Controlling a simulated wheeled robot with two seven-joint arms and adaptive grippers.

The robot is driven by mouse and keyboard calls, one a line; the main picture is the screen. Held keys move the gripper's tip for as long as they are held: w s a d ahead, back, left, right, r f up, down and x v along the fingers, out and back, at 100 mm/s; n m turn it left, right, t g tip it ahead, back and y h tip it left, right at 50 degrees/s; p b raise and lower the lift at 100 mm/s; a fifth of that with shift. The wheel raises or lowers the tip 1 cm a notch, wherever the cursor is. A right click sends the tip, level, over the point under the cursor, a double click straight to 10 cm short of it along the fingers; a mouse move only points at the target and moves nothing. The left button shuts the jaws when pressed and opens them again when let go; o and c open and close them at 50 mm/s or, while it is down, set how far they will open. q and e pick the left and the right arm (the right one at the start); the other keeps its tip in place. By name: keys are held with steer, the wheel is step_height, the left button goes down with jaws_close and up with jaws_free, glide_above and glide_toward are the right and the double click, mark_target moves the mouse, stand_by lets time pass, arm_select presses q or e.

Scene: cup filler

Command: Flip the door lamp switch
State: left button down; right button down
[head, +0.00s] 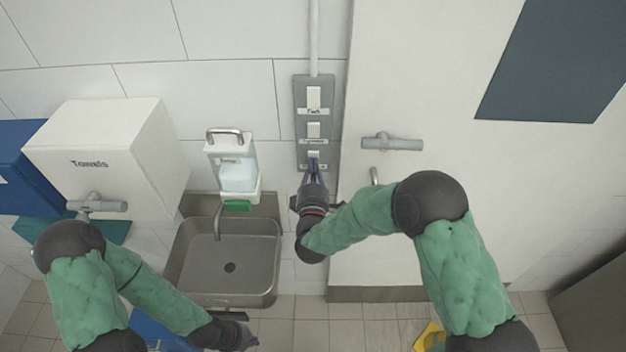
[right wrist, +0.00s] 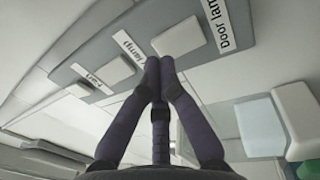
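A grey wall panel (head: 300,95) carries three white switches in a column. The lowest, the door lamp switch (head: 313,155), is partly covered by my right gripper (head: 313,166) in the head view. In the right wrist view the door lamp switch (right wrist: 180,37) sits beside its "Door lamp" label (right wrist: 220,20). There my right gripper (right wrist: 160,65) has its fingertips together and empty, right at the switch's edge; I cannot tell whether they touch it. My left gripper (head: 243,338) is low at the left, near the sink's front edge, too small and dark to judge.
The fan switch (head: 313,98) and a middle lamp switch (head: 312,130) are above. A soap dispenser (head: 238,172) and sink (head: 188,268) are left of the panel, with a towel box (head: 120,140) further left. A door (head: 425,80) with a handle (head: 392,143) is close on the right.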

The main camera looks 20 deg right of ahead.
steer(key=shift+x, duration=0.85)
arm_select(q)
steer(key=shift+r, duration=0.1)
arm_select(e)
steer(key=shift+w+r+g+p, duration=0.4)
steer(key=shift+r+p, duration=0.1)
steer(key=shift+p, duration=0.6)
arm_select(q)
steer(key=shift+r+b, duration=0.35)
steer(key=shift+r, duration=0.35)
arm_select(e)
steer(key=shift+f, duration=0.35)
arm_select(q)
steer(key=shift+s, duration=0.1)
arm_select(e)
steer(key=shift+s, duration=0.1)
